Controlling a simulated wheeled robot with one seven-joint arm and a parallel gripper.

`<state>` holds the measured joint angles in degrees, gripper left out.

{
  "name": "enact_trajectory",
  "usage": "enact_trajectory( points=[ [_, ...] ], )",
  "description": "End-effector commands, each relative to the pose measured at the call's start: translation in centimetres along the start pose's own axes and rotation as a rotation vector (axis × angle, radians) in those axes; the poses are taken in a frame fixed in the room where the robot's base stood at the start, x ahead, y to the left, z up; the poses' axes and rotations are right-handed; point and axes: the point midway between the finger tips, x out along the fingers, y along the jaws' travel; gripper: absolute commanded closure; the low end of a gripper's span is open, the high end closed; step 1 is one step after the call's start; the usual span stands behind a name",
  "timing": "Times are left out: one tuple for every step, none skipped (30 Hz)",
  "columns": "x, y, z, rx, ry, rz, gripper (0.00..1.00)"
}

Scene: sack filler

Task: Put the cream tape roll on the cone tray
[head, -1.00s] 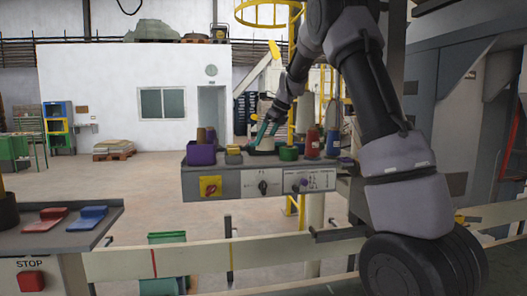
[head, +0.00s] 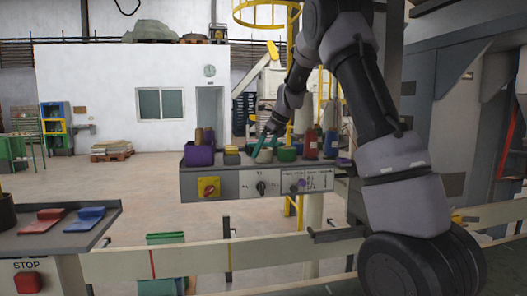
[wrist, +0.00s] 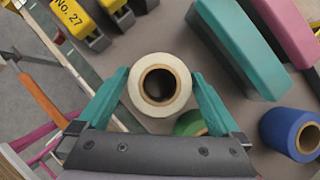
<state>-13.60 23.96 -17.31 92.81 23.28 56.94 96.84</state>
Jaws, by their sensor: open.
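The cream tape roll (wrist: 160,85) stands on end on the grey surface, its dark hole facing the wrist camera. In the head view it shows small and pale (head: 264,155) on top of the control panel box. My gripper (wrist: 160,78) is open, with one teal finger on each side of the roll. I cannot tell whether the fingers touch it. In the head view the gripper (head: 264,140) reaches down at the roll. I cannot make out the cone tray for certain in either view.
A green roll (wrist: 190,123) sits close by, partly hidden by my gripper. A blue roll (wrist: 292,133), a teal block (wrist: 240,50) and a pink block (wrist: 285,28) lie to the right. Yellow-and-black blocks (wrist: 80,20) are at upper left. A purple container (head: 199,155) and red bottle (head: 311,145) flank the roll.

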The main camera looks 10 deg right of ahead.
Motion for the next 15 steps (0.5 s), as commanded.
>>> enact_trajectory(
  points=[
    [-0.4,0.0,0.1,0.000,-0.002,-0.001,0.00],
    [-0.6,0.0,0.1,0.000,-0.002,-0.002,0.00],
    [-1.1,0.0,0.1,0.000,-0.003,-0.002,0.00],
    [-1.6,0.0,0.1,0.000,-0.003,-0.001,0.00],
    [-2.1,0.0,0.1,-0.001,-0.004,-0.002,0.00],
    [-2.9,0.0,0.1,-0.001,-0.004,-0.003,0.00],
    [-3.5,0.0,0.1,0.000,-0.004,-0.002,0.00],
    [-4.2,0.0,0.2,-0.001,-0.005,-0.003,0.00],
    [-5.2,0.0,0.2,-0.001,-0.005,-0.003,0.00],
    [-5.8,-0.1,0.1,-0.001,-0.005,-0.003,0.00],
    [-6.5,0.0,0.1,0.000,-0.004,-0.003,0.00],
    [-7.4,-0.1,0.1,-0.001,-0.004,-0.004,0.00],
    [-7.9,-0.1,0.1,0.000,-0.004,-0.003,0.00],
    [-8.5,-0.1,0.1,0.000,-0.003,-0.002,0.00],
    [-9.2,-0.1,0.1,0.000,-0.003,-0.003,0.00]
  ],
)
